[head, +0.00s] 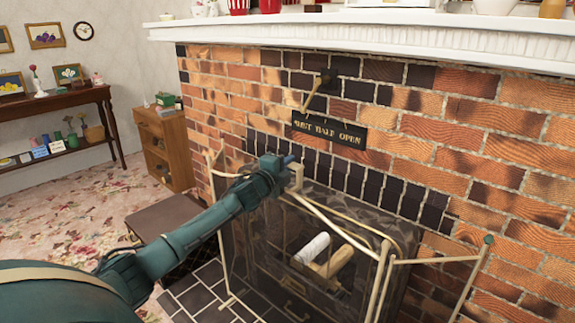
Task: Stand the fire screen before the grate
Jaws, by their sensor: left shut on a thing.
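The fire screen (322,217) has a cream frame and dark see-through mesh, with side wings angled out to left and right. It stands upright in front of the fireplace opening, with its lower part cut off by the picture's edge. My left gripper (293,174) is shut on the top of its frame, near the upper left of the middle panel. Behind the mesh, a pale log (312,247) and a brown log (336,262) show in the opening. The grate is mostly hidden behind the screen. My right gripper is out of view.
The brick wall (470,140) rises behind, with a dark sign (329,130) and a white mantel (380,40) above. A dark low box-like stool (160,217) stands left of the hearth tiles (200,298). The flowered carpet (85,205) at left is open.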

